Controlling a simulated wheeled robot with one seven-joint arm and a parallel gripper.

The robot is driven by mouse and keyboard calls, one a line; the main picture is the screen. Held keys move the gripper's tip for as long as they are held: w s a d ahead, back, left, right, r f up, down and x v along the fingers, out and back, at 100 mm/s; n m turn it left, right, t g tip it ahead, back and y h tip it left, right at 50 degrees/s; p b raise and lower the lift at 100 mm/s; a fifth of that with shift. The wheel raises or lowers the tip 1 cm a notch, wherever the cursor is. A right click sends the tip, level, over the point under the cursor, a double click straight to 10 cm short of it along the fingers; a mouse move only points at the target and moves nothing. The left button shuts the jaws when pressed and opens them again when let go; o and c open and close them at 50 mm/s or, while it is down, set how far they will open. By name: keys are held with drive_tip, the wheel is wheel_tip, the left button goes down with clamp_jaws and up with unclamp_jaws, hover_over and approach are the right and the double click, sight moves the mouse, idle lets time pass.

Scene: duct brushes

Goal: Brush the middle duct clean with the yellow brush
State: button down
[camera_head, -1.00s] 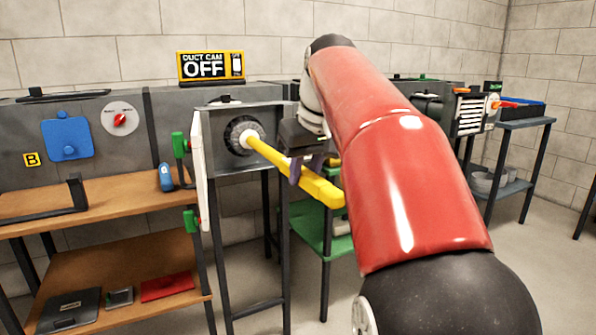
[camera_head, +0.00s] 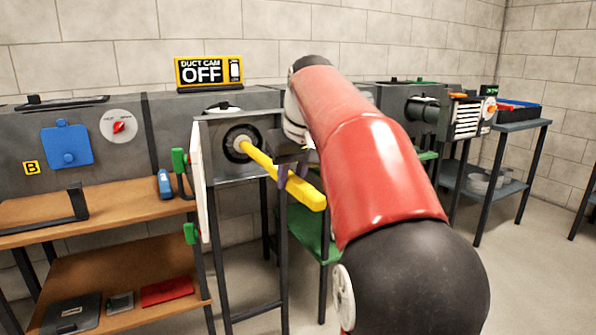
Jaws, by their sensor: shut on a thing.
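The yellow brush (camera_head: 307,194) has a long handle that runs from the lower right up to a round dark opening (camera_head: 240,144) in the middle duct box (camera_head: 236,112). Its far end is inside the opening, so the brush head is hidden. My gripper (camera_head: 284,174) is shut on the yellow handle a little way in front of the opening. My red arm hides part of the gripper and the duct behind it. The white door (camera_head: 200,180) with green latches (camera_head: 180,160) stands open at the left of the duct box.
A sign (camera_head: 209,72) above reads "DUCT CAM OFF". At left are a grey duct with a blue cover (camera_head: 67,144) and a red dial (camera_head: 119,127), above wooden shelves (camera_head: 110,210). A green shelf (camera_head: 312,232) stands behind the handle. A blue tray (camera_head: 521,112) is far right.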

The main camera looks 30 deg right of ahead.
drive_tip(key=w+p, duration=0.2)
drive_tip(key=w, duration=0.1)
drive_tip(key=shift+w+a+r, duration=0.1)
drive_tip(key=shift+w+r, duration=0.1)
drive_tip(key=shift+w, duration=0.05)
drive_tip(key=shift+w+a+f+p, duration=0.1)
drive_tip(key=shift+w+p, duration=0.55)
drive_tip(key=shift+w, duration=1.4)
drive_tip(key=shift+w+f+p, duration=0.1)
drive_tip(key=shift+w+p, duration=0.55)
drive_tip(key=shift+w, duration=1.35)
drive_tip(key=s+d+b, duration=0.1)
drive_tip(key=s+b, duration=1.1)
drive_tip(key=s, duration=2)
